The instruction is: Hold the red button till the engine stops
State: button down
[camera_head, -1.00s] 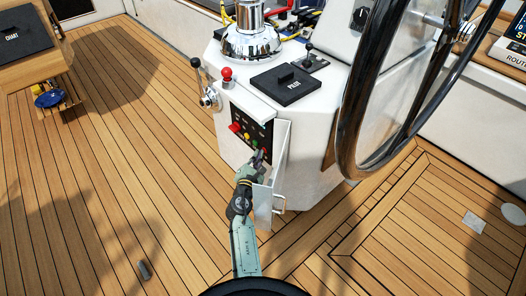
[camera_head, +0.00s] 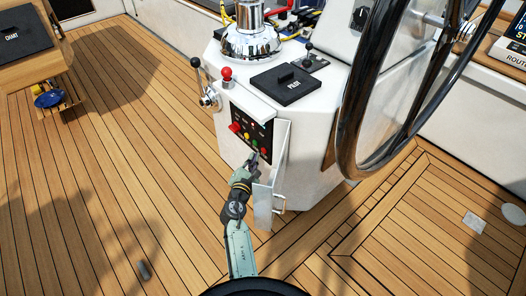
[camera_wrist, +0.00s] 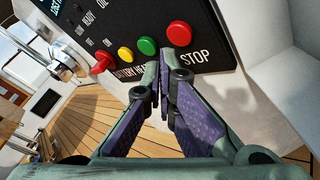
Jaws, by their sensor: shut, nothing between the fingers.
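The round red button (camera_wrist: 179,33) is marked STOP and sits at the right end of a row on a black panel (camera_head: 241,121). It also shows in the head view (camera_head: 264,150). My gripper (camera_wrist: 160,68) is shut and empty, with its fingertips near the panel, below and left of the red button in the wrist view. The fingertips do not cover the button. In the head view my gripper (camera_head: 254,157) is at the panel's lower edge. Whether the tips touch the panel is unclear.
A green button (camera_wrist: 147,46), a yellow button (camera_wrist: 125,54) and a red knob (camera_wrist: 102,63) share the row. An open panel door (camera_head: 264,206) stands right of my gripper. The steering wheel (camera_head: 347,125) is farther right. Teak deck lies open to the left.

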jog(key=s+a, duration=0.1)
jog(key=a, duration=0.1)
jog(key=s+a, duration=0.1)
jog(key=shift+s+a, duration=0.4)
